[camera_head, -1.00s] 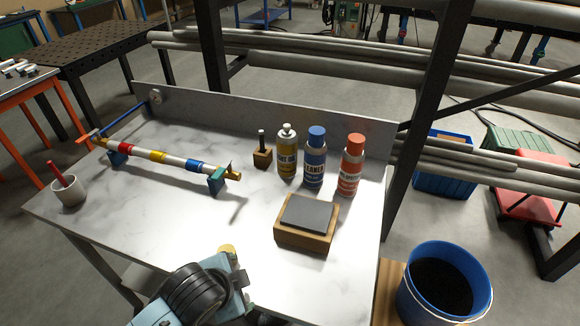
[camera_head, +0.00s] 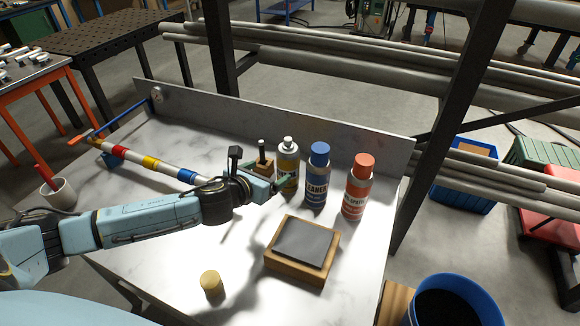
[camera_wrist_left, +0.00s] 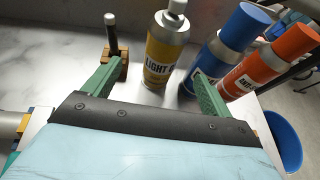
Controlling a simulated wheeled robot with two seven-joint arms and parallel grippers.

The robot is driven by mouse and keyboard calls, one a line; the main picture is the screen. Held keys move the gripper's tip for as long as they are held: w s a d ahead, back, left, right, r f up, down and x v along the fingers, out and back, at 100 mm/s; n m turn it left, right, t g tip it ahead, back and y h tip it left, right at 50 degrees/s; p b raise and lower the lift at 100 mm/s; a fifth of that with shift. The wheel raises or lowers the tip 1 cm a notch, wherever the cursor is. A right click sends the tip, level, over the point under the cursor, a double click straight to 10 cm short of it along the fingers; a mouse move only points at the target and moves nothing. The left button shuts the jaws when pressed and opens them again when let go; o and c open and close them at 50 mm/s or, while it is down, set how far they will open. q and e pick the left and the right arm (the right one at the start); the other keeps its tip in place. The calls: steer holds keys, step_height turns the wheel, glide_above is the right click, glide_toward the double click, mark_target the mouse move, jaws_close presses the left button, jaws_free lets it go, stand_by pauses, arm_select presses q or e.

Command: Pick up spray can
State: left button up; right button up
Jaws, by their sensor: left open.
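In the left wrist view, the yellow can (camera_wrist_left: 165,48) stands ahead between the two spread green fingers of the left gripper (camera_wrist_left: 153,75). The gripper is open and empty. The blue can (camera_wrist_left: 228,45) and orange-red can (camera_wrist_left: 270,62) are to the right, the blue one close to the right finger.
A small wooden block with a dark peg (camera_wrist_left: 114,55) stands just left of the yellow can, near the left finger. A wooden block with a grey top (camera_head: 302,247) lies in front of the cans. A raised back edge (camera_head: 240,118) runs behind.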

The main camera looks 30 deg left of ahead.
mark_target(282, 167)
arm_select(q)
steer(key=x, duration=0.5)
steer(key=shift+w+f, duration=0.2)
steer(key=shift+w, duration=0.15)
steer(key=shift+d+b+x, duration=0.2)
steer(key=shift+x, duration=0.8)
steer(key=shift+d+b+x, duration=0.15)
steer(key=shift+x, duration=0.8)
steer(key=shift+w+f, duration=0.35)
steer(key=shift+w, duration=0.3)
steer(key=shift+c, duration=0.5)
steer(key=c, duration=1.2)
